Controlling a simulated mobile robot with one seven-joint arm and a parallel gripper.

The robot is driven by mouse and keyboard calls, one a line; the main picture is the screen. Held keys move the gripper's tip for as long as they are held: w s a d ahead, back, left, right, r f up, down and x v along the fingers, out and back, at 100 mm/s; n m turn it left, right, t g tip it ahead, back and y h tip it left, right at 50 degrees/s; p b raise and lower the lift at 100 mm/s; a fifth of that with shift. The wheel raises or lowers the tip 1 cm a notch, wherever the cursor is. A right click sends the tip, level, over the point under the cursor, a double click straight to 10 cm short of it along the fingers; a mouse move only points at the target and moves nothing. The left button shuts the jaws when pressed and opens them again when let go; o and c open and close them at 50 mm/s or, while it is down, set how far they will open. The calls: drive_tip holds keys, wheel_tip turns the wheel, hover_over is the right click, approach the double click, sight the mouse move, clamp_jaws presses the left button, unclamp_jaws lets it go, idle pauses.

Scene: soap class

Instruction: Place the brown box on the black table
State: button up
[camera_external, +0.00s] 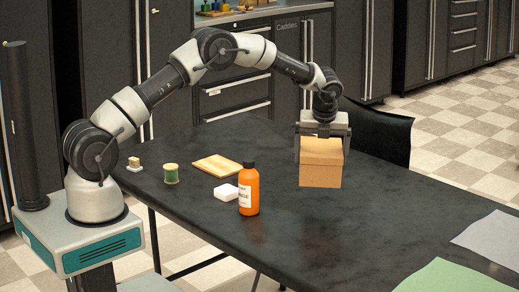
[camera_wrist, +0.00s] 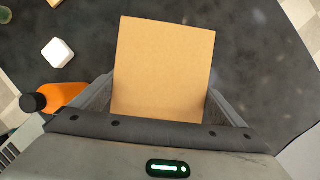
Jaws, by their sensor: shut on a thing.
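The brown box (camera_external: 320,165) is a cardboard cube with a lid, upright at the far right part of the black table (camera_external: 360,240). My gripper (camera_external: 321,135) comes from above and is shut on the box, one finger on each side. In the wrist view the box top (camera_wrist: 164,65) fills the middle between the two fingers (camera_wrist: 160,100). The box is at or very near the tabletop; I cannot tell whether its underside touches.
An orange bottle (camera_external: 249,190), a white soap-like block (camera_external: 226,192), a wooden board (camera_external: 217,165), a green spool (camera_external: 171,174) and a small block on a white base (camera_external: 134,164) stand left of the box. Grey (camera_external: 490,238) and green (camera_external: 447,277) sheets lie front right. A black chair (camera_external: 380,130) stands behind.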

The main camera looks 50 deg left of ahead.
drive_tip(key=s+d+m+t+h, duration=0.25)
drive_tip(key=s+d+m, duration=0.7)
drive_tip(key=d, duration=0.75)
drive_tip(key=shift+n+g+h, duration=0.35)
drive_tip(key=shift+n+g, duration=0.1)
drive_tip(key=shift+n, duration=0.1)
drive_tip(key=shift+s+f+b, duration=0.2)
drive_tip(key=shift+s+f, duration=0.1)
drive_tip(key=shift+f, duration=1.2)
drive_tip(key=shift+s+f+b, duration=0.15)
drive_tip(key=shift+s+f, duration=0.2)
drive_tip(key=shift+f, duration=1.2)
drive_tip(key=shift+s+f+b, duration=0.2)
drive_tip(key=shift+s+f, duration=0.1)
drive_tip(key=shift+f, duration=1.2)
drive_tip(key=shift+f, duration=0.1)
